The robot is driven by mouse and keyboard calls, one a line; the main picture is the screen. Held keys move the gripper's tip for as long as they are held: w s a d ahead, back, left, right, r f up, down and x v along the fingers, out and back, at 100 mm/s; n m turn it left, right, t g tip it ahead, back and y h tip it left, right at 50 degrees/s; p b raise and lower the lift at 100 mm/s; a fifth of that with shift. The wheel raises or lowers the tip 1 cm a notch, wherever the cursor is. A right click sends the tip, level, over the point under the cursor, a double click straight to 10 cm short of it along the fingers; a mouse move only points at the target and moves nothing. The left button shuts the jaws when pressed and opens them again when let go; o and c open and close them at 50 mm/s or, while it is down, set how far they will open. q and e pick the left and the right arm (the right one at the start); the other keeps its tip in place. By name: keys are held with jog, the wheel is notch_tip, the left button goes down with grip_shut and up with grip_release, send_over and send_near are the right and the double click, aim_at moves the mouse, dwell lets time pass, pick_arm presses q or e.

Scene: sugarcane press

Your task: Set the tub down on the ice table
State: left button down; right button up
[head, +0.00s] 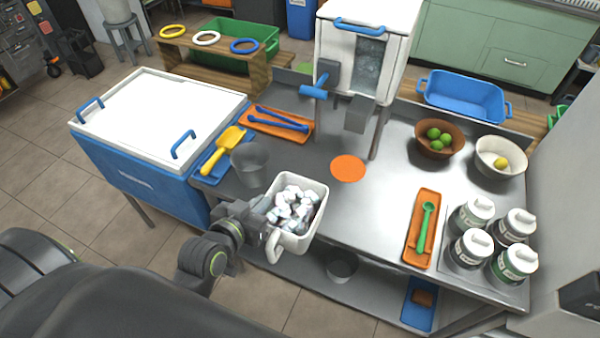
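A white tub (318,190) full of pale ice cubes (293,205) is at the front edge of the steel table (375,215), left of centre, with its looped handle (274,247) toward me. My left gripper (262,222) is at the tub's near left side and appears shut on the handle; the fingertips are mostly hidden. The tub looks roughly level and overlaps the table edge in this view. I cannot tell whether it touches the steel. No surface is marked as the ice table. My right gripper is not in view.
A blue ice chest (135,172) with a white lid stands left. A clear cup (250,165), yellow scoop (224,148) and orange tray (283,132) with blue tongs sit behind the tub. The press (365,50) stands behind. Bare steel surrounds an orange disc (348,168); jars (472,250) stand right.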

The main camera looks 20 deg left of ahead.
pick_arm(q)
jog(key=r+p+x, duration=0.1)
jog(key=p+x, duration=0.1)
jog(key=x, duration=0.6)
jog(key=w+r+p+x, duration=0.1)
jog(key=p+x, duration=0.1)
jog(key=x, duration=0.6)
jog(key=shift+r, duration=0.3)
jog(key=c, duration=2.1)
grip_release()
jog(key=shift+s+f, duration=0.1)
jog(key=shift+f, duration=0.15)
jog(key=o, duration=0.5)
jog(key=shift+c, duration=0.2)
